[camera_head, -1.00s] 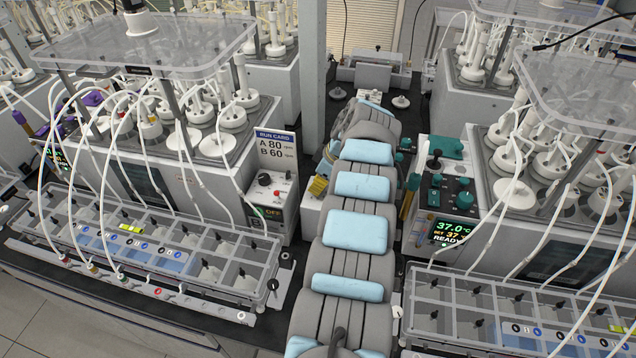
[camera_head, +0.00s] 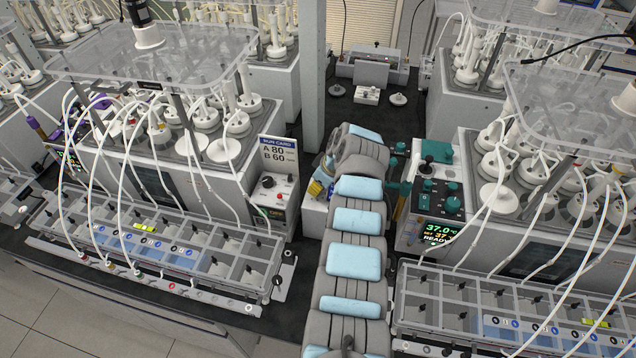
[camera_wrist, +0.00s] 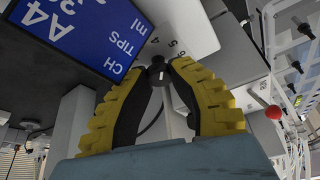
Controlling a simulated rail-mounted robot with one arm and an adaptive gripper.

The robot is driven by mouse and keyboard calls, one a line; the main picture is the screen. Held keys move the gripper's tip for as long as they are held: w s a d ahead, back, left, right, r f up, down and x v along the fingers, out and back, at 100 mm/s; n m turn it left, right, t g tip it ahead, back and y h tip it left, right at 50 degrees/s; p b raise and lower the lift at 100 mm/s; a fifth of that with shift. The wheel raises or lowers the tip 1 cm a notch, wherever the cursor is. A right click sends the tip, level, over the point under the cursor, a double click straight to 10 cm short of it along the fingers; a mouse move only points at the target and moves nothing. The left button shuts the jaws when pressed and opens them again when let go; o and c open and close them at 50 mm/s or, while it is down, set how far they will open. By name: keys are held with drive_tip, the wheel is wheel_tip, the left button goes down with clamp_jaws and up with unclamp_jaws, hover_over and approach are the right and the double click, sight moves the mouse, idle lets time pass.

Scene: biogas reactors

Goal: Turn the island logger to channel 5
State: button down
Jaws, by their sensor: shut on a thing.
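The logger's black round knob (camera_wrist: 158,74) sits on a white panel (camera_wrist: 205,42) in the wrist view. A few small digits are printed around the knob, partly covered, and I cannot tell which one it points to. My gripper (camera_wrist: 160,70) has yellow ribbed fingers, and its tips are shut on the knob from both sides. In the head view my gripper (camera_head: 316,188) shows only as a bit of yellow left of my arm, at a pale box (camera_head: 313,215). My arm hides most of that box, and the knob does not show there.
A blue sign (camera_wrist: 85,32) with white text hangs close to my left finger in the wrist view. A red ball-tipped lever (camera_wrist: 273,112) stands at the right. In the head view, a run card box (camera_head: 272,190) stands left of my arm and a reactor control panel (camera_head: 438,205) right.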

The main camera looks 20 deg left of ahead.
drive_tip(key=shift+f, duration=0.1)
drive_tip(key=c, duration=0.8)
unclamp_jaws()
drive_tip(key=shift+a, duration=0.1)
drive_tip(key=shift+r, duration=0.2)
drive_tip(key=shift+d+r, duration=0.3)
drive_tip(key=shift+r, duration=0.2)
drive_tip(key=v, duration=1)
drive_tip(key=shift+s+d+r, duration=0.1)
drive_tip(key=shift+d+r, duration=0.05)
drive_tip(key=shift+r, duration=0.1)
